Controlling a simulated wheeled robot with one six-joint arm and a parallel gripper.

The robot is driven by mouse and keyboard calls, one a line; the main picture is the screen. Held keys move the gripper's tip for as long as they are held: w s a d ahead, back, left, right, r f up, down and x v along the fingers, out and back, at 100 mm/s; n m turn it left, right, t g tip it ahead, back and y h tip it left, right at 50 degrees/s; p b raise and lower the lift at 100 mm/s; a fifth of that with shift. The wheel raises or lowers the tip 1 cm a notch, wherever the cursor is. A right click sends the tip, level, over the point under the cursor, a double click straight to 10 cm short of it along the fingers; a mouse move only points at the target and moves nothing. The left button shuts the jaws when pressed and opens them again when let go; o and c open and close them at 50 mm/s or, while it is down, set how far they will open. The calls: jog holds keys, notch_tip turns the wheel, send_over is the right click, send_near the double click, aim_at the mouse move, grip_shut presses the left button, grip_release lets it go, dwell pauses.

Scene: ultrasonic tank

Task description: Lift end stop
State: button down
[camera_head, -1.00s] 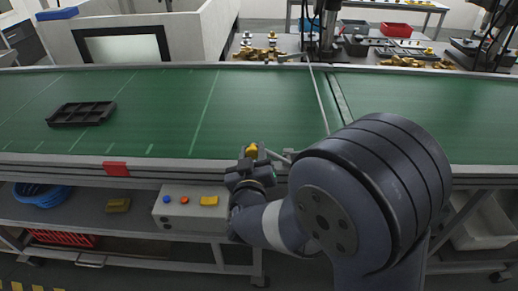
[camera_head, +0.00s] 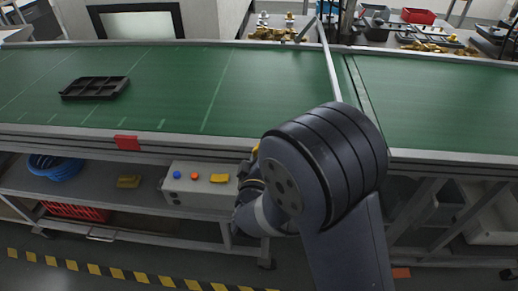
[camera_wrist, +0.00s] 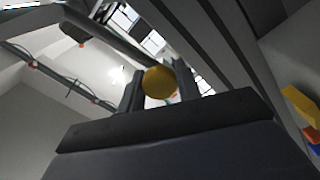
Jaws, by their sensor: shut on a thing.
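The end stop's pale bar (camera_head: 330,62) runs across the green belt, and its far end stands above the far rail. A yellow ball knob (camera_wrist: 160,82) sits between the two dark fingers of my gripper (camera_wrist: 160,90) in the wrist view. My gripper is shut on this knob. In the head view my gripper (camera_head: 252,172) is at the belt's near edge, largely hidden behind my arm. Only a sliver of yellow (camera_head: 255,152) shows there. The link between knob and bar is hidden.
A black divided tray (camera_head: 95,88) lies on the belt (camera_head: 240,90) at the left. A grey control box (camera_head: 195,190) with coloured buttons is below the near rail, close to my gripper.

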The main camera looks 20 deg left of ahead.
jog(key=shift+f, duration=0.35)
jog(key=c, duration=1.1)
grip_release()
jog(key=shift+o, duration=0.2)
jog(key=shift+r, duration=0.1)
jog(key=shift+s, duration=0.1)
jog(key=b+v, duration=0.1)
jog(key=v, duration=0.9)
jog(key=shift+s+d+b, duration=0.2)
jog(key=shift+s+b, duration=0.1)
jog(key=p+x, duration=0.1)
jog(key=x, duration=0.9)
jog(key=shift+w+a+p, duration=0.15)
jog(key=shift+w+p, duration=0.15)
jog(key=shift+w, duration=0.05)
jog(key=shift+r, duration=0.15)
